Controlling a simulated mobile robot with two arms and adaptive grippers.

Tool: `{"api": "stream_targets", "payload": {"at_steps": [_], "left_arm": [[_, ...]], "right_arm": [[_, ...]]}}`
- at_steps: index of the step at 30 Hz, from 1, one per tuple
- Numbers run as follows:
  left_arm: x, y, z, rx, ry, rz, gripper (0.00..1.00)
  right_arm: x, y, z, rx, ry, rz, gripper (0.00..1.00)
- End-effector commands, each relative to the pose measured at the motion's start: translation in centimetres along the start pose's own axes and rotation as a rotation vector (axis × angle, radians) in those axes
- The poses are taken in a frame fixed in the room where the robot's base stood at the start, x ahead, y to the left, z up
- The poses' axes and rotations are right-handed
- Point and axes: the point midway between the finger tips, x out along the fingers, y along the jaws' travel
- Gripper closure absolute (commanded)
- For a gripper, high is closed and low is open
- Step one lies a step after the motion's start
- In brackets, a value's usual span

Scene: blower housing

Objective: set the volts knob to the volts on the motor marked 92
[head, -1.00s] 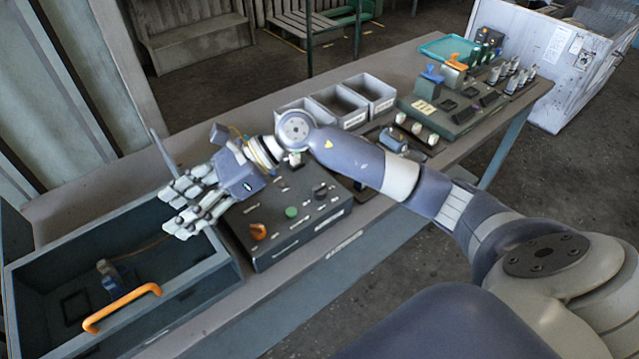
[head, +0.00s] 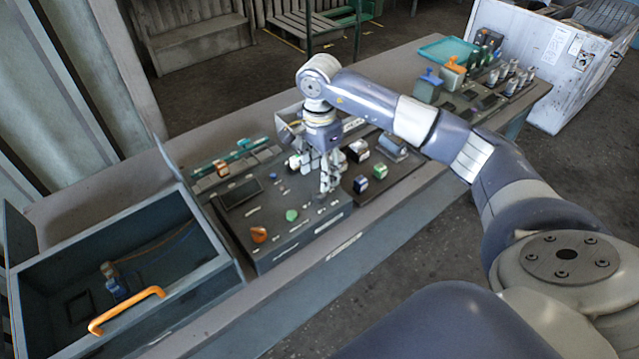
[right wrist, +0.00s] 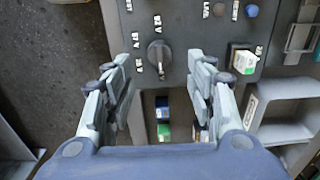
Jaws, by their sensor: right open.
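The volts knob (right wrist: 159,53) is a dark rotary knob on the control panel, with small white volt labels around it in the right wrist view. In the head view my right gripper (head: 328,185) hides the knob. Small motor-like blocks with coloured ends (head: 380,171) stand in the dark tray right of the panel. No mark 92 is readable. My left gripper is not in view.
Grey bins stand behind my right arm. More parts crowd the table's far right end.

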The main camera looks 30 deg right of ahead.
Motion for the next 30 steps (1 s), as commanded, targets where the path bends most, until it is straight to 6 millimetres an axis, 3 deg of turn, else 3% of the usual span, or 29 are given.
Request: {"api": "stream_targets", "payload": {"at_steps": [9, 22, 28, 30], "left_arm": [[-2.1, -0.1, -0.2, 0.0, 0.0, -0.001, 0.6], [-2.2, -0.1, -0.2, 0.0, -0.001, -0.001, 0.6], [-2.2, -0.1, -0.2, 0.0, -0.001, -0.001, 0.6], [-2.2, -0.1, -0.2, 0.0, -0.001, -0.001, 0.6]], "right_arm": [[5.0, 0.0, 0.1, 0.001, -0.002, 0.002, 0.49], [6.2, 0.0, 0.1, -0.001, -0.002, -0.001, 0.49], [6.2, 0.0, 0.1, 0.0, -0.002, -0.001, 0.95], [6.2, 0.0, 0.1, 0.0, -0.002, -0.001, 0.95]]}}
